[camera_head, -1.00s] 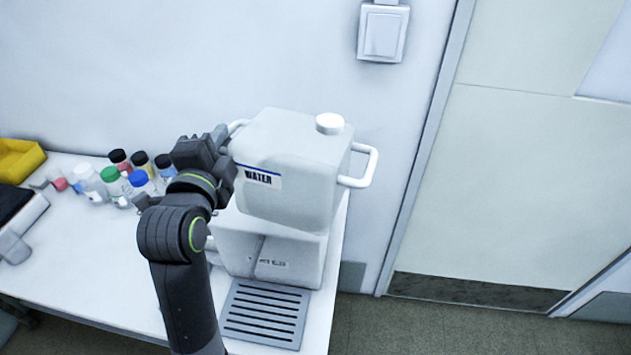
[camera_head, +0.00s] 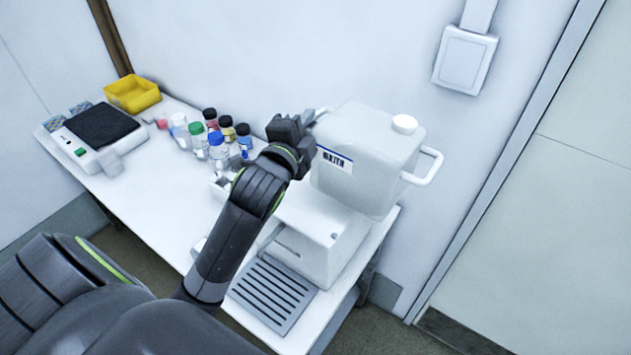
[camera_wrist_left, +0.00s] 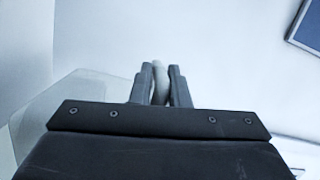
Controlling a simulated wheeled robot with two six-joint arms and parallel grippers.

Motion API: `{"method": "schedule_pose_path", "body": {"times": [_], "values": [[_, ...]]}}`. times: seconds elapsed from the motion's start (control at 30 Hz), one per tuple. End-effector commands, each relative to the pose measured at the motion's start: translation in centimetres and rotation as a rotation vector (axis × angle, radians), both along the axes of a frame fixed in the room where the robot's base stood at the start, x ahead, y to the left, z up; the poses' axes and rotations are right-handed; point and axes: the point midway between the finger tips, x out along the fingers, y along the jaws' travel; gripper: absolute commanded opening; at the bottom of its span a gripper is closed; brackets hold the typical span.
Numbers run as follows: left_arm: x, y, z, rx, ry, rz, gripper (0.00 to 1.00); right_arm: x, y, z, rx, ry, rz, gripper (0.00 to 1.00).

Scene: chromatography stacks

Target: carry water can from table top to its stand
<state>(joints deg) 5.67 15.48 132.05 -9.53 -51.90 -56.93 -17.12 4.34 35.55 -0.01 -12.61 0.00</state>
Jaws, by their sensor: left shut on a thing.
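The white water can (camera_head: 365,170), with a "WATER" label, a round cap and a handle on each side, is upright at the table's right end. My left gripper (camera_head: 308,120) is shut on its left handle. In the left wrist view, the fingers (camera_wrist_left: 160,84) close around the pale handle, and the can's pale body (camera_wrist_left: 75,100) shows at lower left. The white box-like stand (camera_head: 315,240) is below and in front of the can, its top partly hidden. I cannot tell whether the can's base touches it. My right gripper is out of view.
A slatted grey drip tray (camera_head: 272,292) lies in front of the stand. Several capped bottles (camera_head: 218,152) stand left of the gripper. A dark-topped device (camera_head: 98,135) and yellow bin (camera_head: 132,94) are farther left. The wall is close behind the can.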

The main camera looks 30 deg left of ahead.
Motion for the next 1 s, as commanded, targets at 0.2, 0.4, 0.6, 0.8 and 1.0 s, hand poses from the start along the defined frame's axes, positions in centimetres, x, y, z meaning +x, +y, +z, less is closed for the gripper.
{"method": "schedule_pose_path", "body": {"times": [0.2,0.4,0.6,0.8,1.0], "values": [[0.1,4.0,1.1,0.006,-0.027,0.022,0.00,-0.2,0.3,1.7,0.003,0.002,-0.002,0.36],[0.0,7.5,2.0,0.009,-0.041,0.027,0.00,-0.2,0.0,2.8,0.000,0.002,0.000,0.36],[0.0,9.9,2.8,0.007,-0.049,0.019,0.00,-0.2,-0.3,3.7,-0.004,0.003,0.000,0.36],[-0.1,11.1,3.2,0.003,-0.051,0.014,0.00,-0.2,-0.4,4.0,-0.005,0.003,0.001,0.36],[-0.1,11.3,1.2,-0.003,-0.049,0.013,0.00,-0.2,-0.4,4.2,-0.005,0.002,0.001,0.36]]}}
